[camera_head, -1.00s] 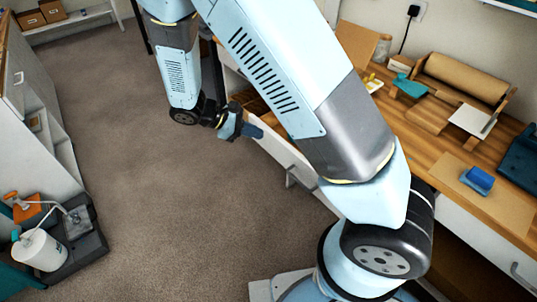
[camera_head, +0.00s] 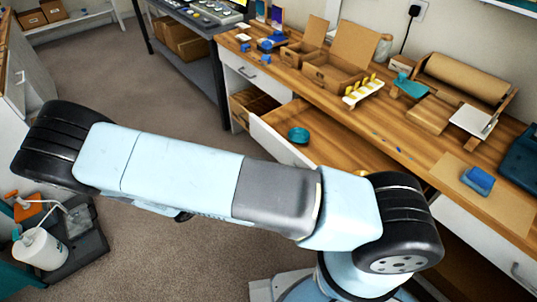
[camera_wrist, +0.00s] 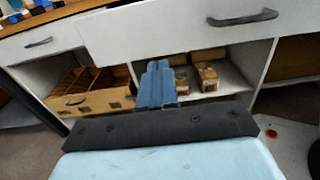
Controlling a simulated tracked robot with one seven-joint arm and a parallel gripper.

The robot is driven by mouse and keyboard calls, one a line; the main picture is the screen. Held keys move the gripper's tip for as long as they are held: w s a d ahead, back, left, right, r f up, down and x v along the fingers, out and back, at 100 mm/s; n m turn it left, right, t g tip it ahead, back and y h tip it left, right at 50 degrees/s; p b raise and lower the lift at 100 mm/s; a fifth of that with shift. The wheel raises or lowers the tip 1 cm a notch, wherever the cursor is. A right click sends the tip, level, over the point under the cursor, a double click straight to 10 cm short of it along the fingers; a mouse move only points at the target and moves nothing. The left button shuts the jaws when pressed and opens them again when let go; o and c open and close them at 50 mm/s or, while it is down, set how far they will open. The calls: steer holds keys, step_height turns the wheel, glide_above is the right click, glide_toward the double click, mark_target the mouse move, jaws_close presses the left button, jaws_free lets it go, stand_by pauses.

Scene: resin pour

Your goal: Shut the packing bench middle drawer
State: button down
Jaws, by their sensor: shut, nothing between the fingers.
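The packing bench (camera_head: 365,138) has a wooden top and white drawers. Its middle drawer (camera_head: 272,138) stands pulled out, with a teal ring-shaped item (camera_head: 298,135) inside. My arm hides the near part of the drawer front and its handle in the head view. In the wrist view the white middle drawer front (camera_wrist: 170,31) and its dark handle (camera_wrist: 243,18) are above and beyond my gripper. My gripper (camera_wrist: 158,70) has blue fingers, shut and empty, pointing toward the space below that drawer. In the head view my arm hides the gripper.
The left drawer (camera_head: 243,68) looks shut. Below the drawers, an open shelf holds a divided wooden box (camera_wrist: 95,98) and small cartons (camera_wrist: 205,77). A white bottle (camera_head: 40,248) stands on a dark tray at the left. Grey floor lies between that side and the bench.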

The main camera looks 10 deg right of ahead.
mark_target(276, 150)
steer(key=x, duration=1.4)
steer(key=shift+a, duration=0.1)
steer(key=shift+w, duration=0.15)
